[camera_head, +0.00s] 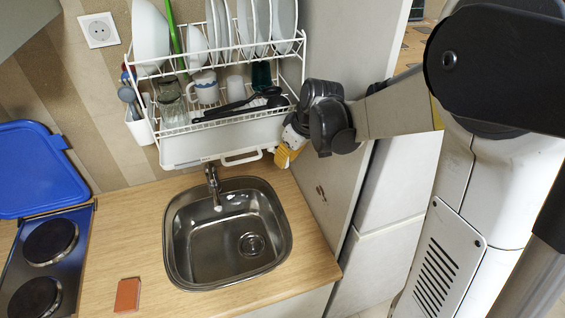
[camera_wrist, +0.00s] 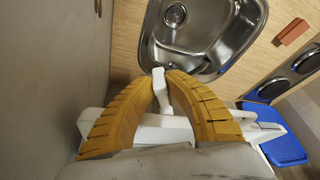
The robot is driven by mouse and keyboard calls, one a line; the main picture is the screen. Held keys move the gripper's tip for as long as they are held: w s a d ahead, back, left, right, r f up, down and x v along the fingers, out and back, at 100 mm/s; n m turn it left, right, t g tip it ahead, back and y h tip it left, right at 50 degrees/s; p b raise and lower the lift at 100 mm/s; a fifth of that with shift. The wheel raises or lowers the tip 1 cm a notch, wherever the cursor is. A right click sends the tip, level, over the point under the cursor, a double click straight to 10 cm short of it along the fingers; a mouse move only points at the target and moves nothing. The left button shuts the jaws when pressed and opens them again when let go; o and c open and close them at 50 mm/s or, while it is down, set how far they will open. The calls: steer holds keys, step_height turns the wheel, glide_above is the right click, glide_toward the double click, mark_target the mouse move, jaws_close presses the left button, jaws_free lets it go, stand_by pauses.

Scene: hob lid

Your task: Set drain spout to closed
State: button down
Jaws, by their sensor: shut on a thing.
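My gripper (camera_head: 284,160) is at the front right corner of the dish rack's white drip tray (camera_head: 215,142). In the wrist view, its yellow ribbed fingers (camera_wrist: 165,73) close around a narrow white piece, which looks like the drain spout (camera_wrist: 161,92). The spout's end shows between the fingertips, pointing toward the sink, and its base joins a white body below. In the head view, a white looped part (camera_head: 240,161) sticks out under the tray's front edge, near the tap. I cannot tell how this loop joins the gripped piece.
The metal sink (camera_head: 228,238) with its tap (camera_head: 213,185) lies below the rack (camera_head: 222,55), which holds plates, cups and utensils. A tall grey panel (camera_head: 335,120) stands close on the right. A reddish block (camera_head: 127,295), a hob (camera_head: 45,262) and its blue lid (camera_head: 38,168) are at left.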

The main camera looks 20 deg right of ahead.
steer(key=shift+w+d+n, duration=0.2)
steer(key=shift+d+n, duration=0.1)
steer(key=shift+n, duration=0.4)
steer(key=shift+y, duration=0.3)
steer(key=c, duration=1.4)
jaws_free()
